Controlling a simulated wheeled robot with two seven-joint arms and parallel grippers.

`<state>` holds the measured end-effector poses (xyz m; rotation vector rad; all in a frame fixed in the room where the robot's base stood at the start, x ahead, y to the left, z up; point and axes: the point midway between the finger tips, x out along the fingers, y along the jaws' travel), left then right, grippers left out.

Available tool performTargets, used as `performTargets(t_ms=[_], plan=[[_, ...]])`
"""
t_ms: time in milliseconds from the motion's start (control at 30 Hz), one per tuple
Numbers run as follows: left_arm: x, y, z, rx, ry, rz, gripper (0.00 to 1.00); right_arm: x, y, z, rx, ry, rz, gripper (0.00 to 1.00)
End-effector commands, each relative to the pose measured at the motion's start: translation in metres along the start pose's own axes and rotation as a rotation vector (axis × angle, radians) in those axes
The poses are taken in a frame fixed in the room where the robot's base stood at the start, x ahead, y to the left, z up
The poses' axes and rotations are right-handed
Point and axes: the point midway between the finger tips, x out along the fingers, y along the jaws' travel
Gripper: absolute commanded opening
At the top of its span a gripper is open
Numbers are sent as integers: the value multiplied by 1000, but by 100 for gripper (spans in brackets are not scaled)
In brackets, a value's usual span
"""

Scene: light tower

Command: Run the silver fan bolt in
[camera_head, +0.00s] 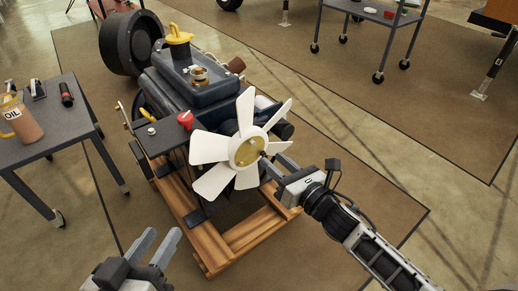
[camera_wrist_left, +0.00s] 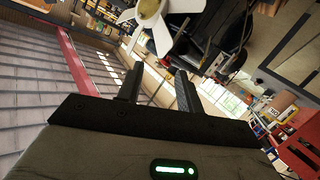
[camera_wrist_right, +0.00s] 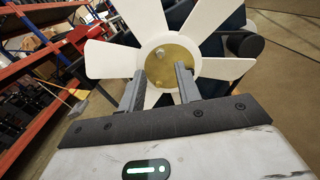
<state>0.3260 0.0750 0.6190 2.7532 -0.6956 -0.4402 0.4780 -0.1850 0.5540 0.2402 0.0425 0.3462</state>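The white fan (camera_head: 214,179) is on the front of the dark engine, with a round brass-coloured hub plate (camera_head: 240,150). In the right wrist view, the silver fan bolt (camera_wrist_right: 161,51) shows as a small head on the hub plate (camera_wrist_right: 180,66), beyond my fingertips. My right gripper (camera_head: 264,158) is at the hub, its fingers apart with nothing visible between them. Whether they touch the hub I cannot tell. My left gripper (camera_head: 163,234) is open and empty, low in the head view, in front of and away from the engine.
The engine (camera_head: 190,75) stands on a wooden frame (camera_head: 255,228) over a brown mat. A grey side table (camera_head: 55,115) at the left holds an oil jug (camera_head: 20,120) and small items. A grey cart (camera_head: 360,12) stands at the back right. Floor between is clear.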

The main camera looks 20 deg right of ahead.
Motion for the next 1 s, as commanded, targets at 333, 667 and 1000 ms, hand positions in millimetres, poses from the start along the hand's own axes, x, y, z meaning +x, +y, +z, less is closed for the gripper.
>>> performTargets(t_ms=[333, 667, 1000], plan=[[2, 3, -1, -52, 33, 30, 36, 59, 0, -1, 1, -2, 1, 34], [2, 5, -4, -66, 44, 37, 36, 69, 0, 0, 2, 1, 0, 34], [2, 5, -5, -66, 49, 37, 36, 68, 0, 0, 2, 0, 0, 0]])
